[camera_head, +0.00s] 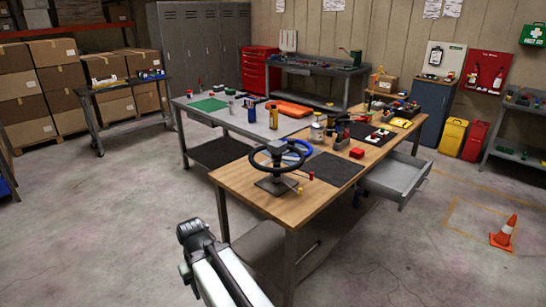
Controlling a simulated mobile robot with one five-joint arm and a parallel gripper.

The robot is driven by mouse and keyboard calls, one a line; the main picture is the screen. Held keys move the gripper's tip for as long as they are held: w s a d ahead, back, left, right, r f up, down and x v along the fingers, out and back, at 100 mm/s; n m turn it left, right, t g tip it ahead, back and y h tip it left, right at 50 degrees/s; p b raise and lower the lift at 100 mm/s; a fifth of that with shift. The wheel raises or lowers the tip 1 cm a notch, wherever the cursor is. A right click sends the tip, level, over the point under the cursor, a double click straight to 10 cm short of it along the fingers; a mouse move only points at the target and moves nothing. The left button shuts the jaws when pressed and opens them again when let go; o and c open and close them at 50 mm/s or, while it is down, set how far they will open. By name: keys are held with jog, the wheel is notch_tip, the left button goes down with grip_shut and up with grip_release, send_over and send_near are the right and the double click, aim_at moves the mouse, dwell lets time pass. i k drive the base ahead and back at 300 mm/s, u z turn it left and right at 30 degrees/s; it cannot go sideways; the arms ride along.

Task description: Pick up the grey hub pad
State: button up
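A black steering wheel (279,153) sits on a dark stand on the wooden-topped table (243,181), near its front left corner. A blue ring (297,151) shows behind it. I cannot pick out a grey hub pad with certainty; the small parts around the wheel and farther back on the table are too small to tell. A white and dark link of my arm shows at the bottom centre, in front of the table and apart from it. My gripper itself is not in view.
A dark mat (333,169) lies bare on the table. A drawer (396,177) stands open on the table's right side. A grey bench (230,120) with tools adjoins behind. An orange cone (503,233) stands at the right. The floor at left is clear.

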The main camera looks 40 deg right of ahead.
aim_at(278, 147)
jog(key=u, duration=5.65)
jog(key=k, duration=0.85)
jog(key=z, duration=5.75)
